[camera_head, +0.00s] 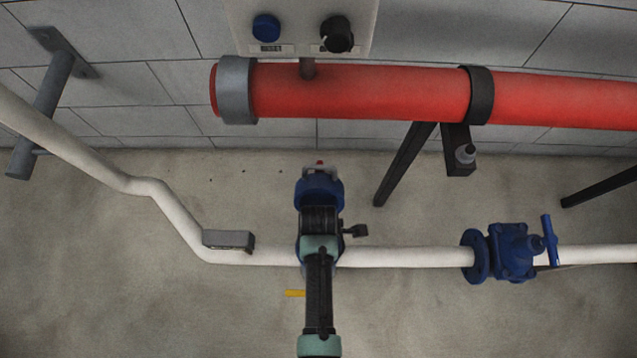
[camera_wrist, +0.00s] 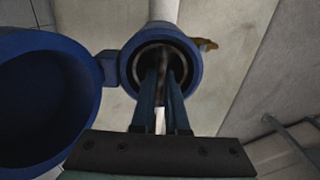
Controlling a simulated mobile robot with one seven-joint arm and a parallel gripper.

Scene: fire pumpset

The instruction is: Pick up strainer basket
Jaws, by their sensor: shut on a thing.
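In the wrist view a blue round strainer housing (camera_wrist: 196,72) stands open, with a dark ring inside its mouth. My gripper (camera_wrist: 163,82) reaches into this mouth, its two fingers close together and shut on the strainer basket (camera_wrist: 163,60), of which only a dim part shows between the fingertips. The rest of the basket is hidden by the fingers and shadow. The housing's blue lid (camera_wrist: 45,100) hangs open at the left on a hinge. In the head view my arm covers most of the housing, and the blue lid (camera_head: 319,190) shows beyond it.
A white pipe (camera_head: 400,257) runs through the housing to a blue valve (camera_head: 512,252) at the right. A yellow handle (camera_head: 294,293) sticks out left of my arm. A thick red pipe (camera_head: 360,92) runs along the wall. The concrete floor in front is clear.

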